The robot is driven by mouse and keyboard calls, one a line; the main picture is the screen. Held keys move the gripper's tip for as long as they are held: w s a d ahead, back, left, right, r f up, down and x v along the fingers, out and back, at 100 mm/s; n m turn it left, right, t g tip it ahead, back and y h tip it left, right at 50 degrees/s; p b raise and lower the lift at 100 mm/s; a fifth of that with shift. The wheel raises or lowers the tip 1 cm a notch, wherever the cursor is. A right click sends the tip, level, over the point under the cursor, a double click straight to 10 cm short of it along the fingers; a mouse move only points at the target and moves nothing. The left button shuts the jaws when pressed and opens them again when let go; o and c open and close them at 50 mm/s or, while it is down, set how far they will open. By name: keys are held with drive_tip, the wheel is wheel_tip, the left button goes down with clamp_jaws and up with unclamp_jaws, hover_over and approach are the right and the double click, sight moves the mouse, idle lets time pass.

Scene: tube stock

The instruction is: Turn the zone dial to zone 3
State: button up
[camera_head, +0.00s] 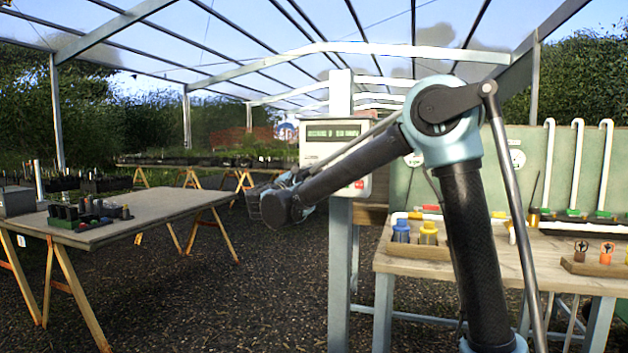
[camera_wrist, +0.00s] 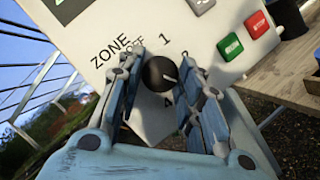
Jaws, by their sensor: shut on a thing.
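The zone dial (camera_wrist: 159,73), a round black knob, is on the light front panel of the control box (camera_head: 312,153). My gripper (camera_wrist: 163,66) has its two blue-grey fingers on either side of the knob and is shut on it. The knob's white pointer line slants to the lower right in the wrist view, toward the right finger. "ZONE", "OFF" and "1" are readable above the knob; a partly covered mark shows below it. Other marks are hidden by the fingers. In the head view my arm hides the dial.
A green button (camera_wrist: 230,47) and a red button (camera_wrist: 257,24) sit to the right of the dial. The box is on a grey post (camera_head: 341,270). A wooden bench (camera_head: 460,262) with pots stands at right; a table (camera_head: 150,212) with black pots stands at left.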

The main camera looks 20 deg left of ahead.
drive_tip(key=shift+d+f, duration=0.1)
drive_tip(key=shift+d, duration=0.05)
drive_tip(key=o, duration=1)
drive_tip(key=shift+o, duration=0.2)
drive_tip(key=v, duration=1.2)
drive_tip(key=shift+w, duration=0.1)
